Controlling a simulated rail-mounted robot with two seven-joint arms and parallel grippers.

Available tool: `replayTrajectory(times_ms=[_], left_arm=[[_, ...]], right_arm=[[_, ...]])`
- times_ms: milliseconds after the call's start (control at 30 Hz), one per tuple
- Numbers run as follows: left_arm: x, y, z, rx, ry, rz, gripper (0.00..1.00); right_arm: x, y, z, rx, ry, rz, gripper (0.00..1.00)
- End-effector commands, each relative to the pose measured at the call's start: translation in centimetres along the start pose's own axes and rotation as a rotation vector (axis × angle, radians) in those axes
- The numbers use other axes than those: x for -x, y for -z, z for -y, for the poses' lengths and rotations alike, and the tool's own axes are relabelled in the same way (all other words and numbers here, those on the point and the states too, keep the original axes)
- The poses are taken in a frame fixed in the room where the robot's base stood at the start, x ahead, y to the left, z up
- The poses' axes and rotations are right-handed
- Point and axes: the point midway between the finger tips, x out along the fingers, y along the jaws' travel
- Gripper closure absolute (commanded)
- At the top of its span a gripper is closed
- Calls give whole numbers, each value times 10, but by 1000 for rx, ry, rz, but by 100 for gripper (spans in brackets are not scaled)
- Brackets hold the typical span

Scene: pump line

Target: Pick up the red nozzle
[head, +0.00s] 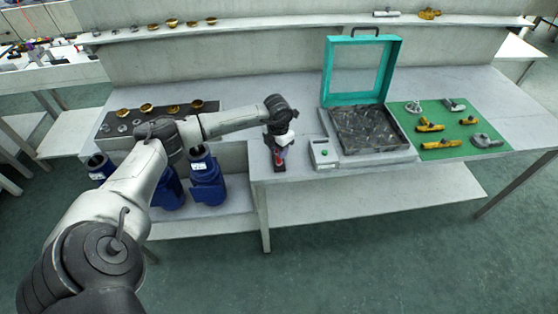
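My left gripper (279,162) points down at the front left edge of the long workbench, left of the white box with a green button. A small red patch, perhaps the red nozzle (283,154), shows at its dark fingers, which partly hide it. The gripper is too small in the picture to tell whether it is open or shut on the red thing. My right gripper is not in view.
A teal-framed open lid (325,70) stands over a dark tray (369,131). A white button box (323,153) sits beside it. A green mat (437,130) holds yellow and grey parts. Blue pump bodies (208,181) stand on the lower shelf. Brass parts (146,108) lie on a dark mat.

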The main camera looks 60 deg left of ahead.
Motion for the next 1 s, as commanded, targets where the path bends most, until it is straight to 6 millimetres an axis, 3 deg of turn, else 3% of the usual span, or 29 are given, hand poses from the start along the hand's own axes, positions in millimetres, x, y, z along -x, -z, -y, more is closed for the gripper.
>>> replayTrajectory(times_ms=[333, 600, 1000], left_arm=[[-43, -4, 2, 0, 2, -2, 63], [-47, -4, 1, -1, 1, 1, 63], [-47, -4, 1, -1, 1, 0, 100]], right_arm=[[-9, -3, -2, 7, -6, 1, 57], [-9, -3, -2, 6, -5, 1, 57], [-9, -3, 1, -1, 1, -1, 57]])
